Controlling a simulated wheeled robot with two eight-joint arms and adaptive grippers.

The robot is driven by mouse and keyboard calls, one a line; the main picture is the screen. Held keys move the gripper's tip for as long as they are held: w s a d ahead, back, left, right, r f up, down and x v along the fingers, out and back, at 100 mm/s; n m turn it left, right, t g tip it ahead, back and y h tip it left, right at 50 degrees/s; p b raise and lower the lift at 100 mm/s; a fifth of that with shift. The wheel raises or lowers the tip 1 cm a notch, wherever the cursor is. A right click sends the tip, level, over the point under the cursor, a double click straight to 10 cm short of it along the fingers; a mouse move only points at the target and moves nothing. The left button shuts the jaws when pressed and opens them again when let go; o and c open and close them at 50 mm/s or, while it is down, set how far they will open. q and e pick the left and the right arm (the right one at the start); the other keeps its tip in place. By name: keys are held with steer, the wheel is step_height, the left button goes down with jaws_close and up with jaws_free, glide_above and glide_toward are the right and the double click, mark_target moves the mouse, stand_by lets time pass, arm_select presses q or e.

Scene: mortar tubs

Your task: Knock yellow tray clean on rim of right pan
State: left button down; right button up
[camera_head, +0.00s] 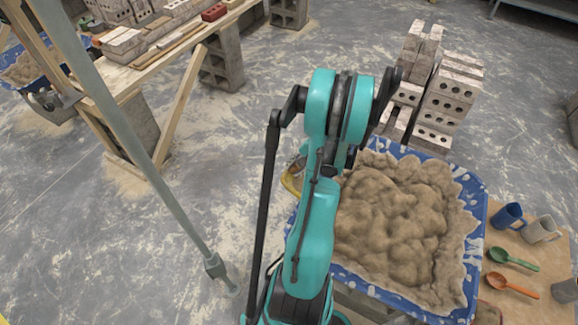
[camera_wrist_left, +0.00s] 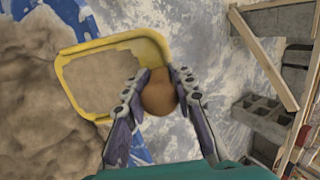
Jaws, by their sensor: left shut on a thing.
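The yellow tray (camera_wrist_left: 148,42) shows in my left wrist view, its inside covered with sandy mortar. Its round brown handle (camera_wrist_left: 158,97) sits between the fingers of my left gripper (camera_wrist_left: 158,88), which is shut on it. In the head view only a yellow edge of the tray (camera_head: 291,184) shows left of my teal arm, which hides the gripper. The right pan (camera_head: 476,205) is blue, smeared and heaped with mortar. The tray overlaps the pan's edge in the wrist view; I cannot tell whether they touch. My right gripper is not in view.
Stacked bricks (camera_head: 447,100) stand behind the pan. Blue and pale cups (camera_head: 508,216) and green and orange spoons (camera_head: 512,285) lie to its right on a board. A plank table with bricks (camera_head: 150,58) is at upper left, beside another blue pan (camera_head: 73,97).

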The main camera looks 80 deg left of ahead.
mark_target(291, 173)
arm_select(q)
steer(key=shift+s+a, duration=0.15)
steer(key=shift+s, duration=0.45)
steer(key=shift+s+a, duration=0.15)
steer(key=shift+s, duration=0.45)
steer(key=shift+s+f, duration=0.1)
steer(key=shift+f, duration=0.05)
steer(key=shift+f+b, duration=1.5)
steer(key=shift+f, duration=0.6)
